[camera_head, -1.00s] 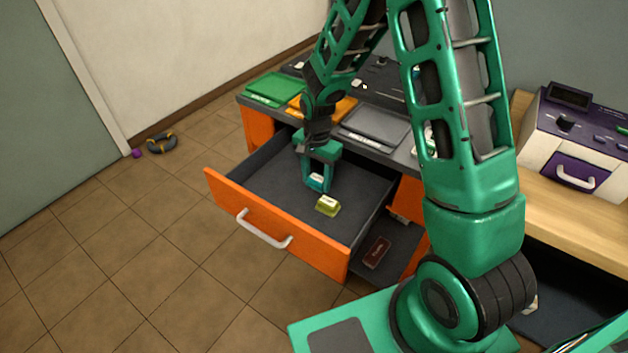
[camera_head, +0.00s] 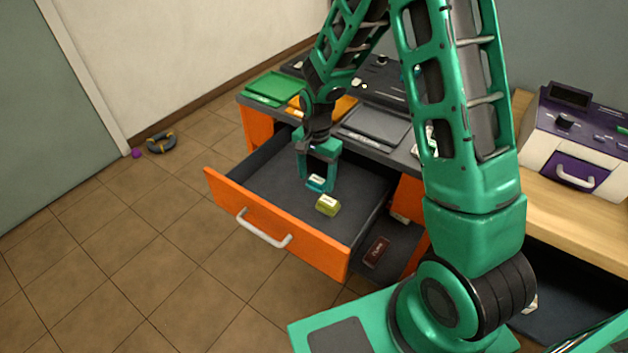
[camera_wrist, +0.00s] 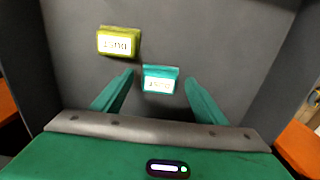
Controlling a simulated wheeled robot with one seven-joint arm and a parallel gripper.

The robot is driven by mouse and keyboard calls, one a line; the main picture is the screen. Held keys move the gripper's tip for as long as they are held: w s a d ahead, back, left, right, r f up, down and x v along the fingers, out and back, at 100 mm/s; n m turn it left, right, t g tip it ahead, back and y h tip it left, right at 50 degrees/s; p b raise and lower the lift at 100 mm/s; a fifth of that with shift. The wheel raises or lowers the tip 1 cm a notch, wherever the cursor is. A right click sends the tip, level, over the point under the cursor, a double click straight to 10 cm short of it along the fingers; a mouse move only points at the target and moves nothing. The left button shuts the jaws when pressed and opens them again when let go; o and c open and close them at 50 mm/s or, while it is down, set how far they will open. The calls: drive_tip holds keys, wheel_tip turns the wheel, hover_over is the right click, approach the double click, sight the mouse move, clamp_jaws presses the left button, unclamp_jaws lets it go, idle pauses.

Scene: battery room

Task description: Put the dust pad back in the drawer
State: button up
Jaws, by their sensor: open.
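The open orange drawer (camera_head: 275,222) has a dark grey inside. A teal pad (camera_head: 316,183) with a white label lies on its floor, and it also shows in the wrist view (camera_wrist: 160,73). A yellow-green pad (camera_head: 328,205) with a similar label lies beside it, apart from it, and shows at the upper left of the wrist view (camera_wrist: 118,41). Both labels seem to read "DUST", upside down in the wrist view. My gripper (camera_head: 318,186) is inside the drawer and open. Its fingers stand on either side of the teal pad, with gaps visible on both sides.
A dark red box (camera_head: 376,252) lies on a lower shelf right of the drawer. Green (camera_head: 270,88) and grey (camera_head: 376,124) trays sit on the bench top above. A purple and white machine (camera_head: 575,130) stands at right. The left part of the drawer is clear.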

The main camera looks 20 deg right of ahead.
sight(316, 180)
wheel_tip(316, 180, up, 10)
drive_tip(key=s+d+r, duration=0.5)
drive_tip(key=d+r, duration=0.1)
drive_tip(key=d, duration=0.1)
drive_tip(key=s+d+r+n, duration=0.1)
drive_tip(key=s+d+r, duration=0.1)
drive_tip(key=s, duration=0.6)
drive_tip(key=s+d+r+n, duration=0.2)
drive_tip(key=s+d, duration=0.3)
drive_tip(key=s, duration=0.4)
drive_tip(key=s+d+r+n, duration=0.1)
drive_tip(key=s+d+r, duration=0.2)
drive_tip(key=s, duration=0.6)
drive_tip(key=shift+d, duration=0.15)
drive_tip(key=shift+w+f, duration=0.25)
drive_tip(key=shift+w, duration=0.35)
